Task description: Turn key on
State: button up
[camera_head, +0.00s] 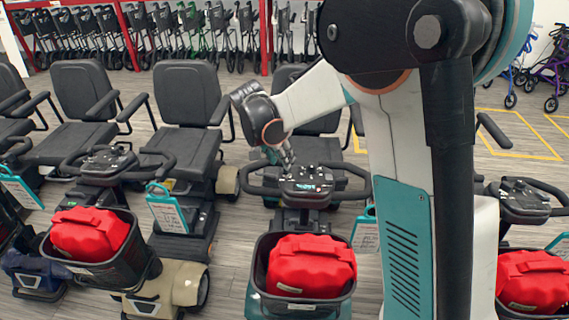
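The scooter in front of me has a dark control console (308,180) between black handlebars, with a small lit green-blue display strip on it. The key is too small to make out. My gripper (288,163) hangs from the white and black arm at the console's upper left edge, pointing down. Its fingers are small and dark, and I cannot tell whether they are open or shut, or whether they touch the console. The scooter's seat behind is partly hidden by my arm.
A black front basket (262,262) holds a red bag (311,266) below the console. Another scooter with a console (106,160) and a red bag (90,232) stands to the left. One more console (522,197) is at the right. Rollators (160,30) line the back.

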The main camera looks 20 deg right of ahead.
jog(key=v, duration=0.6)
jog(key=shift+r, duration=0.25)
jog(key=shift+a, duration=0.1)
jog(key=shift+s, duration=0.1)
